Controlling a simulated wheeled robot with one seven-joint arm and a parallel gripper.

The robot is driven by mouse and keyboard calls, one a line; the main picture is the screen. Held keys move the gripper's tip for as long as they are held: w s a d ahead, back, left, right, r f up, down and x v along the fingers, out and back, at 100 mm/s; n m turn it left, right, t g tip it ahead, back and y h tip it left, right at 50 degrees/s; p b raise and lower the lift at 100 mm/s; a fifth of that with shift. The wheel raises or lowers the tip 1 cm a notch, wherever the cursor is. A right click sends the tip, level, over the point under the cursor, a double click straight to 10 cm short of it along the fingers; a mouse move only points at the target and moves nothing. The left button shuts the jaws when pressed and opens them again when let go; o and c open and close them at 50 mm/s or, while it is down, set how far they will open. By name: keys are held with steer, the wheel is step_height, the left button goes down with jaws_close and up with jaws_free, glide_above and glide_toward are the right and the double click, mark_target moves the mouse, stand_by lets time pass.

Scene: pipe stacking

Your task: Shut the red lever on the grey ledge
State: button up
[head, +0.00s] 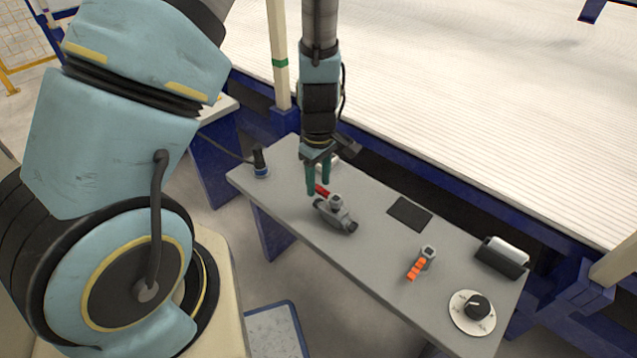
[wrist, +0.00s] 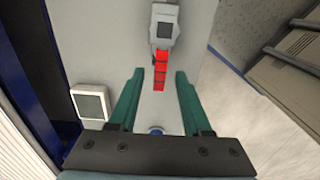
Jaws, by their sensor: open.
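The red lever (head: 321,190) sits on a grey valve body (head: 336,214) on the grey ledge (head: 290,190). In the wrist view the red lever (wrist: 161,70) extends from the grey valve (wrist: 164,25) toward my gripper. My gripper (head: 318,192) points down over the ledge at the lever's end. In the wrist view the green fingers of my gripper (wrist: 160,72) are spread, with the lever's free end showing in line with the gap between their tips. Whether the fingers touch the lever cannot be told.
A dark knobbed device (head: 260,162) stands at the ledge's left end. A black pad (head: 410,214), an orange-handled part (head: 418,266), a black-and-white box (head: 502,257) and a round dial (head: 474,309) lie to the right. A white ribbed surface (head: 450,90) lies behind.

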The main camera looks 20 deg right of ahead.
steer(key=shift+f, duration=0.2)
jaws_close()
stand_by(0.3)
stand_by(1.1)
